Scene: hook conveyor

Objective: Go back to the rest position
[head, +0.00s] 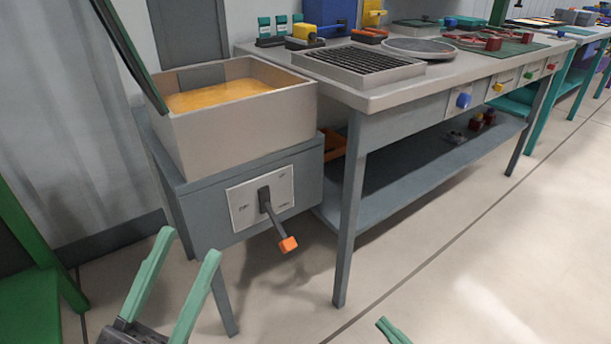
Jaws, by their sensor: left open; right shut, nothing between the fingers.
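My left gripper (180,263) is at the lower left of the head view. Its two green fingers are spread and nothing is between them. It is in front of the grey stand that bears a beige box. My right gripper (392,330) shows only as green fingertips at the bottom edge, close together, above the pale floor. The rest of it is out of frame. Neither gripper touches anything that I can see.
A beige box (245,130) with orange contents sits on the stand (210,215). A lever with an orange end (288,244) sticks out from its front panel. A long grey workbench (400,92) runs back right. Green furniture (30,290) is at left. The floor at right is clear.

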